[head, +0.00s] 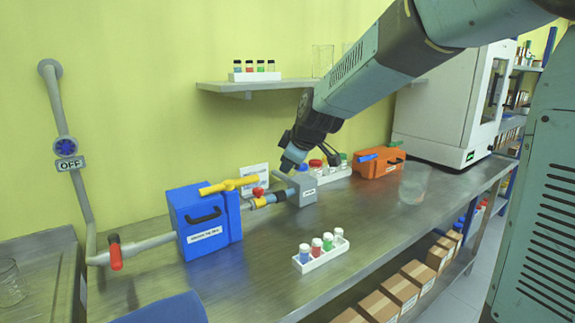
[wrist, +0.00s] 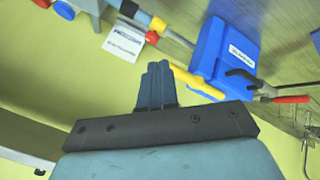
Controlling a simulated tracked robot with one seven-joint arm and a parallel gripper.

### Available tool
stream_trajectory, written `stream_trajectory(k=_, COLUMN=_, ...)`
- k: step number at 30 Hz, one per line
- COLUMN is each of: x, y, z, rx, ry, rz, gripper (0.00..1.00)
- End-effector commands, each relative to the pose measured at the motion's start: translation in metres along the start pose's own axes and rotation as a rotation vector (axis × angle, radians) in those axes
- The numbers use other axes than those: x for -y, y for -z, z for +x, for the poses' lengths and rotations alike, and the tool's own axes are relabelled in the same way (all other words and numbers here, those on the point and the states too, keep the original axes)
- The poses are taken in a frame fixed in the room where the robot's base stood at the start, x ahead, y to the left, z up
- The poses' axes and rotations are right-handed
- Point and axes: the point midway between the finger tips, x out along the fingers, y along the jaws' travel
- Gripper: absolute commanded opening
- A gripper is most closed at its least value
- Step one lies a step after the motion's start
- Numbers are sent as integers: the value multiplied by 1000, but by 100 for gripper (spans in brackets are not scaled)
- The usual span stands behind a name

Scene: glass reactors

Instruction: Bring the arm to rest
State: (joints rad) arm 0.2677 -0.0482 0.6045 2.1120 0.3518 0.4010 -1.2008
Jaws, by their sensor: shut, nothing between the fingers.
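My arm reaches in from the upper right in the head view. My gripper (head: 288,163) hangs above the bench near the back wall, behind the grey box (head: 301,188) on the pipe line. In the wrist view my gripper (wrist: 157,70) shows with its fingers together and nothing between them. The blue pump box (head: 206,222) with a yellow lever (head: 228,185) is left of the gripper in the head view. In the wrist view the blue box (wrist: 225,55) and the yellow lever (wrist: 196,83) lie just beyond the fingertips. I cannot tell the exact gap to them.
A vial rack (head: 322,254) stands at the front of the bench. An orange box (head: 379,164), a glass beaker (head: 414,183) and a white cabinet (head: 445,105) are to the right. A wall shelf (head: 225,87) holds vials and glassware. Clear bench (head: 365,215) lies front right.

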Motion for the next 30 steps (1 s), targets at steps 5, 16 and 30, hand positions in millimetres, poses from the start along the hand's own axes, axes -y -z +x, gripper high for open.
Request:
stream_trajectory(k=5, x=5, y=-10, z=-12, rx=27, ry=-5, rz=39, gripper=0)
stream_trajectory(k=16, x=44, y=-86, z=-106, rx=190, ry=-76, rz=406, gripper=0)
stream_trajectory(k=30, x=123, y=-196, z=-216, rx=293, ry=-185, rz=996, gripper=0)
